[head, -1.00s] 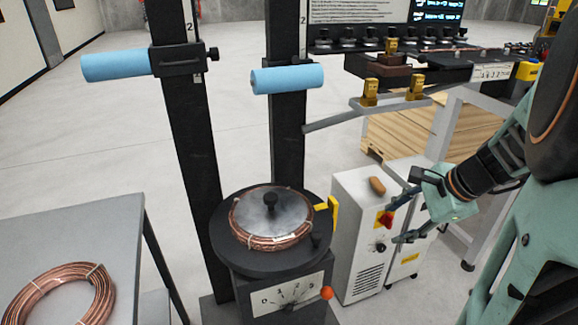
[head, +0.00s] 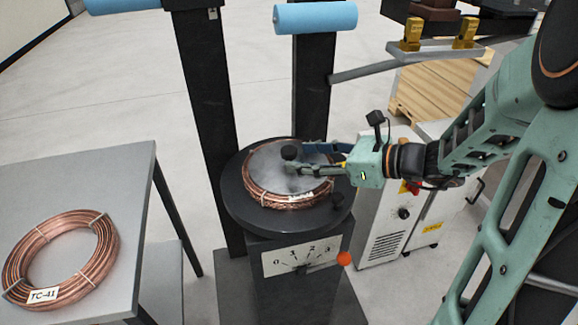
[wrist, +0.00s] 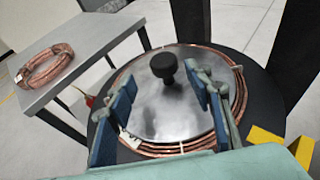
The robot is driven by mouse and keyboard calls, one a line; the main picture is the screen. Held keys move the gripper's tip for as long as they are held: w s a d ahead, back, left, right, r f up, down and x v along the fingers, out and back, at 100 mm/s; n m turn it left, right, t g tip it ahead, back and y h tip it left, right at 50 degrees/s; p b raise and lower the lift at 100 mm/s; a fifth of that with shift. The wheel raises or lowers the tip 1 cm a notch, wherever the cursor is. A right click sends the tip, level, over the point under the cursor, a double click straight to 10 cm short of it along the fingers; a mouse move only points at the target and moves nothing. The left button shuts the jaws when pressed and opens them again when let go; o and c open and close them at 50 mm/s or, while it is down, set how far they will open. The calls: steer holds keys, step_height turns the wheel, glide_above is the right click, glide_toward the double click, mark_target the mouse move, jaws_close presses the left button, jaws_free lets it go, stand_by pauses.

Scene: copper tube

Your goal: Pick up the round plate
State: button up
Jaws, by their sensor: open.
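The round plate (head: 270,165) is a grey metal disc with a black knob (head: 291,152) at its centre. It lies on a copper coil (head: 262,196) on the black turntable (head: 236,206). In the wrist view the plate (wrist: 165,115) and its upright knob (wrist: 164,67) show clearly. My gripper (head: 296,160) is over the plate from the right, its fingers near the knob. In the wrist view the open fingers (wrist: 162,95) spread to either side, with the knob beyond them and roughly between them. Nothing is held. Whether a finger touches the knob or plate I cannot tell.
A grey table (head: 125,190) at left bears another copper coil (head: 62,258) tagged TC-41. Black posts (head: 212,120) with blue rollers (head: 315,17) stand behind the turntable. A white cabinet (head: 385,225) is at right. A yellow part (wrist: 264,141) sits at the turntable's edge.

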mark_target(296, 154)
steer(key=x, duration=0.2)
steer(key=b+x, duration=0.1)
steer(key=x, duration=0.2)
steer(key=shift+w, duration=0.35)
steer(key=shift+d, duration=0.1)
steer(key=shift+c, duration=0.6)
steer(key=shift+r, duration=0.1)
jaws_close()
